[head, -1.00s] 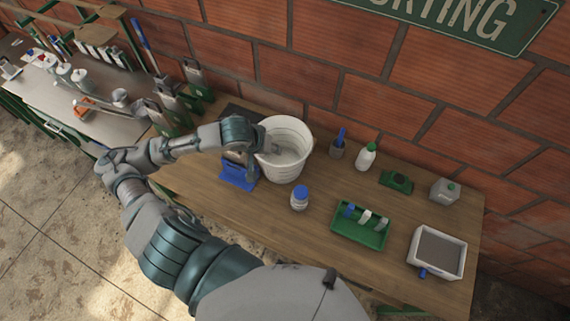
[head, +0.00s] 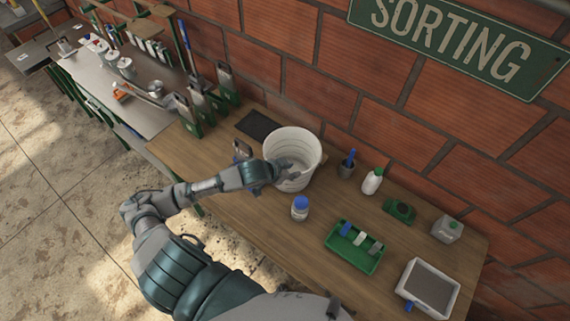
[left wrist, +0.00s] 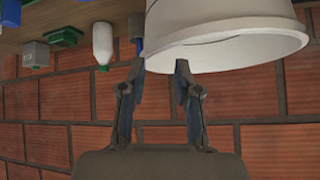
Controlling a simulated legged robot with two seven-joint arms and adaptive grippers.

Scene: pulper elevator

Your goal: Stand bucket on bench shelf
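A white bucket (head: 308,150) stands upright on the wooden bench (head: 225,215), near the wall. My left gripper (head: 278,168) is at the bucket's left rim in the head view. In the left wrist view, which looks upside down, its two fingers (left wrist: 160,72) are spread, with the edge of the bucket (left wrist: 235,45) showing between and behind them. Whether a finger touches the rim I cannot tell. No shelf under the bench shows clearly. My right gripper is not in view.
A dark mat (head: 257,125) lies behind-left. The brick wall is close behind.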

